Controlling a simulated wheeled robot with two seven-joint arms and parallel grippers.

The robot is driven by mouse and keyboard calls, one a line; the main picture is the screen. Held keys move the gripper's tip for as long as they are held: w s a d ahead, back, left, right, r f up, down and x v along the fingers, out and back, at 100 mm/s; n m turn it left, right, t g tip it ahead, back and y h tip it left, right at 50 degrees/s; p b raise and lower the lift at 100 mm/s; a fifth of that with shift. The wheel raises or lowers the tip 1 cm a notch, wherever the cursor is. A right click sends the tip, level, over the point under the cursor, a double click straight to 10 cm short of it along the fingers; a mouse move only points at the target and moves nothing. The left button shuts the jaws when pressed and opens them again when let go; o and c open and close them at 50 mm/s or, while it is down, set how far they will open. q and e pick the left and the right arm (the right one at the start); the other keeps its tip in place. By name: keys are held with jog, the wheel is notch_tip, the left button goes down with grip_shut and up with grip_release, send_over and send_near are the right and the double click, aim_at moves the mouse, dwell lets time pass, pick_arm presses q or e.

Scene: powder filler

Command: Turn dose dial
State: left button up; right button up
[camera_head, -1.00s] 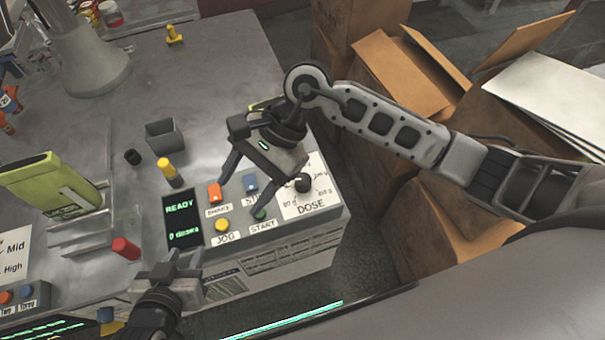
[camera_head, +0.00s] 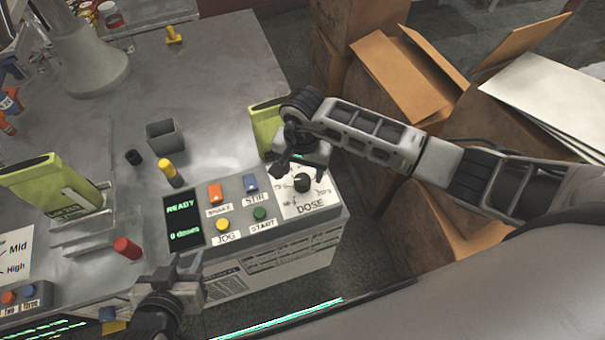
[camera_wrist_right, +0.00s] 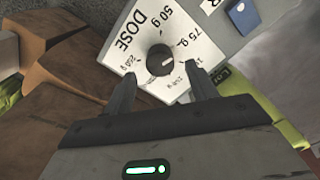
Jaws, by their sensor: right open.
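The dose dial (camera_head: 302,183) is a black knob on a white plate marked DOSE, at the right end of the control panel. In the right wrist view the dial (camera_wrist_right: 160,60) sits beyond and between my right fingertips, with gram marks around it. My right gripper (camera_head: 283,170) is just behind and left of the dial; its open fingers (camera_wrist_right: 163,84) appear apart from the knob. My left gripper (camera_head: 180,268) is low at the front of the panel, away from the dial; its finger gap is unclear.
The panel has a READY display (camera_head: 183,220), an orange switch (camera_head: 214,193), a blue switch (camera_head: 250,183), a yellow JOG button (camera_head: 222,224) and a green START button (camera_head: 260,213). A green pouch (camera_head: 265,125) stands behind my right gripper. Cardboard boxes (camera_head: 400,85) are at right.

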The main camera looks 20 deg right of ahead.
aim_at(303, 179)
pick_arm(q)
jog(key=shift+w+r, duration=0.1)
pick_arm(e)
jog(key=shift+f, duration=1.65)
pick_arm(q)
jog(key=shift+w+r, duration=0.1)
jog(key=shift+w, duration=0.05)
pick_arm(e)
jog(key=c, duration=1)
pick_arm(q)
jog(key=shift+w+r, duration=0.1)
jog(key=shift+w, duration=0.05)
